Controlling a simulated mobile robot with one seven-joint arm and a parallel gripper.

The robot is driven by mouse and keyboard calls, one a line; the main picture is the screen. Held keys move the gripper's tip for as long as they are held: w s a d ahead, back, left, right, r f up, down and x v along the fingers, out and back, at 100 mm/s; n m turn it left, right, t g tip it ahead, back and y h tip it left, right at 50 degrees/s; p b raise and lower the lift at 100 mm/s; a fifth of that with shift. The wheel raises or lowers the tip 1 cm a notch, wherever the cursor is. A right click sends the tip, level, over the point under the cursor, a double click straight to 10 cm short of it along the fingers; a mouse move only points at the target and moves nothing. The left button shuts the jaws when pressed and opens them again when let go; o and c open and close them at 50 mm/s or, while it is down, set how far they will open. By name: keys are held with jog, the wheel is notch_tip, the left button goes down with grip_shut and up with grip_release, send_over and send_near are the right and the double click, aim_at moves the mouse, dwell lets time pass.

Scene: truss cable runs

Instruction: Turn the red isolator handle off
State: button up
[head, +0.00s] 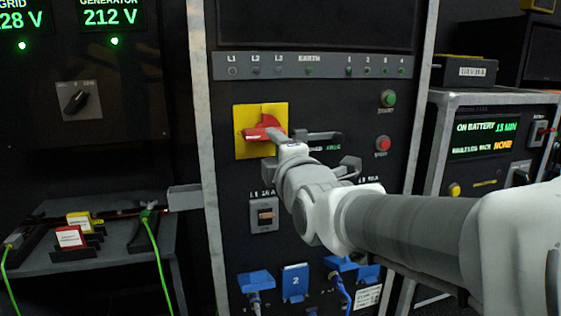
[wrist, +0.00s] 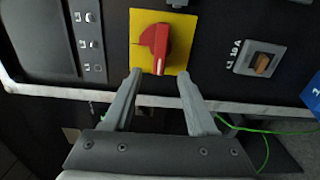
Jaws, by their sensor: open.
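The red isolator handle (head: 264,128) sits on a yellow square plate (head: 246,148) on the dark panel in the head view. My arm and gripper (head: 285,138) come in from the right and partly cover its right side. In the wrist view the red handle (wrist: 154,46) stands on the yellow plate (wrist: 180,62). My gripper (wrist: 160,73) is open, with one finger on each side below the handle's near end. The handle lies in line with the gap between the fingers. I cannot tell whether either finger touches it.
A breaker switch (head: 265,214) sits below the isolator, and blue plugs (head: 295,283) are lower on the panel. Green (head: 388,98) and red (head: 382,144) buttons are to the right. A shelf (head: 60,262) with green cables stands at left. A black rotary switch (head: 77,101) is on the left cabinet.

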jog(key=v, duration=0.8)
jog(key=shift+s+p, duration=0.15)
jog(key=shift+p, duration=0.3)
jog(key=shift+d, duration=0.1)
jog(key=s+d+f+m+g+h, duration=0.3)
jog(key=s+d+f+m+g, duration=0.3)
jog(key=s+f+m, duration=0.4)
jog(key=s+d+f+m+g+h, duration=0.2)
jog(key=s+d+f+m+g, duration=0.5)
jog(key=m, duration=0.4)
notch_tip(320, 180, up, 20)
jog(key=t+p, duration=0.1)
jog(key=p, duration=1.9)
jog(key=shift+w+a+p, duration=0.3)
jog(key=shift+w, duration=0.2)
